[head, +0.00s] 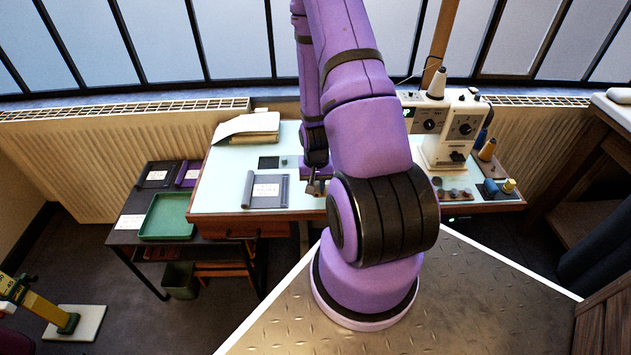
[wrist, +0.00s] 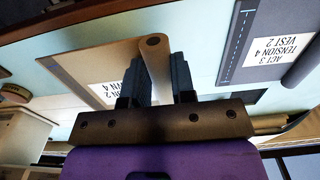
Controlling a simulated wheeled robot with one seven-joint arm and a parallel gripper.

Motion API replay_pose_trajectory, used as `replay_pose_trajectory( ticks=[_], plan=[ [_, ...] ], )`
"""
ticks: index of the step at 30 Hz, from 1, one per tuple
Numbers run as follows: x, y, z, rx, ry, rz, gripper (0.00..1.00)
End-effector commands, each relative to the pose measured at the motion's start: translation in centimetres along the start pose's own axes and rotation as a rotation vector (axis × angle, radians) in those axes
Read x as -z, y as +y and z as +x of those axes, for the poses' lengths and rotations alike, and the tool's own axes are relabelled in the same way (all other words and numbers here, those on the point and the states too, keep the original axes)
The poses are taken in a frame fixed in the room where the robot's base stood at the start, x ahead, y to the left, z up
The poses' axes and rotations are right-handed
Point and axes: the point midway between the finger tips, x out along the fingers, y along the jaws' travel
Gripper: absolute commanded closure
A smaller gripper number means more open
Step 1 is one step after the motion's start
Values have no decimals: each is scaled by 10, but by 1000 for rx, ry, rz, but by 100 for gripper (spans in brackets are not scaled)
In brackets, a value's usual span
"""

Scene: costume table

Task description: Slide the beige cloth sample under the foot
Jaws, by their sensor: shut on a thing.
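The beige cloth sample (wrist: 112,52) lies flat on the pale tabletop in the wrist view, with a rolled edge and a partly covered white label. My gripper (wrist: 159,66) is shut on its beige roll (wrist: 153,58), one dark finger on each side. In the head view my gripper (head: 314,187) is low over the table, and my arm hides the beige sample. The white sewing machine (head: 440,112) stands at the table's right, right of my arm. Its foot is too small to make out clearly.
A grey sample (head: 268,192) labelled ACT 3, TENSION 4, VEST 2 lies left of my gripper; it also shows in the wrist view (wrist: 262,25). Folded cloth (head: 247,128) lies behind. Thread spools (head: 487,150) and several discs (head: 453,194) sit near the machine. A green tray (head: 147,235) rests on the left side table.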

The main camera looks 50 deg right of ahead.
Motion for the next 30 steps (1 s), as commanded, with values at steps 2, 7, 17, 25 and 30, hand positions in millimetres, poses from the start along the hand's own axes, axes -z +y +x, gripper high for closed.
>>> replay_pose_trajectory(
  ticks=[2, 7, 17, 25, 30],
  plan=[
    [0, 0, 6, -1, -2, 0, 100],
    [0, 0, 16, 0, -1, 0, 100],
    [0, 0, 35, 0, -1, -1, 100],
    [8, 0, 43, 0, 1, 1, 100],
    [19, 0, 43, 0, 1, 1, 100]
  ],
)
